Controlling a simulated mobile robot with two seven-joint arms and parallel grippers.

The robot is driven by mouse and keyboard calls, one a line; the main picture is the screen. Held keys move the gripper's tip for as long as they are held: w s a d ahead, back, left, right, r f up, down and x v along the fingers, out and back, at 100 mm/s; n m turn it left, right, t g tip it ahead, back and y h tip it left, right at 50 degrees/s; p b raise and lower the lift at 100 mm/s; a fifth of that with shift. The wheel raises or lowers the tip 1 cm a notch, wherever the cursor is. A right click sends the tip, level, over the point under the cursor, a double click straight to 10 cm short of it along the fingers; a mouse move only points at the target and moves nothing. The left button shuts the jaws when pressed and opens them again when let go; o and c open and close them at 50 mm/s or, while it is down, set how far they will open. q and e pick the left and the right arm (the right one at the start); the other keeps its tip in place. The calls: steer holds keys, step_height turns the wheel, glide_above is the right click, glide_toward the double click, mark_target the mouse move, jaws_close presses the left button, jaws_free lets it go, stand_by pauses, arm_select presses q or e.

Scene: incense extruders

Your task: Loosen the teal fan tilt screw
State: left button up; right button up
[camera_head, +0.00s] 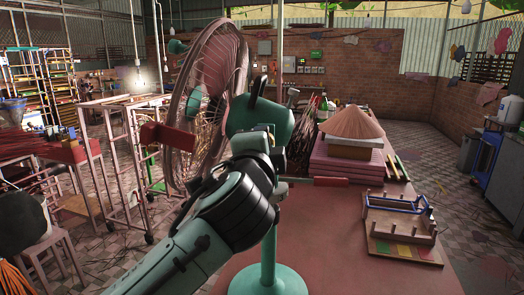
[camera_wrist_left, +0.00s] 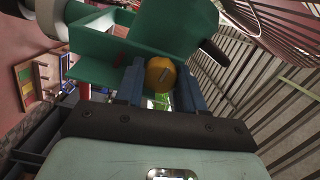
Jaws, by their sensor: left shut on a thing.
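The teal fan (camera_head: 262,115) stands on the red table, its wire cage (camera_head: 208,85) facing left and its round teal base (camera_head: 270,281) low in the picture. My left arm reaches up from the bottom, with its gripper (camera_head: 266,133) at the fan's neck below the motor housing; the arm hides part of the neck. My right gripper is out of view.
A wooden rack (camera_head: 400,225) stands on the red table (camera_head: 335,250) at right. Bundled sticks (camera_head: 301,140) are beside the boxes. The table's front right is clear.

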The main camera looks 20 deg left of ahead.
arm_select(q)
steer(key=shift+f+n+b, duration=0.1)
steer(key=shift+n+b, duration=0.35)
steer(key=shift+n, duration=1.15)
steer(key=o, duration=1)
steer(key=shift+o, duration=0.2)
steer(key=shift+s, duration=0.15)
steer(key=s+d+b, duration=0.1)
steer(key=s+b, duration=0.1)
steer(key=s, duration=1.1)
steer(key=shift+d, duration=0.4)
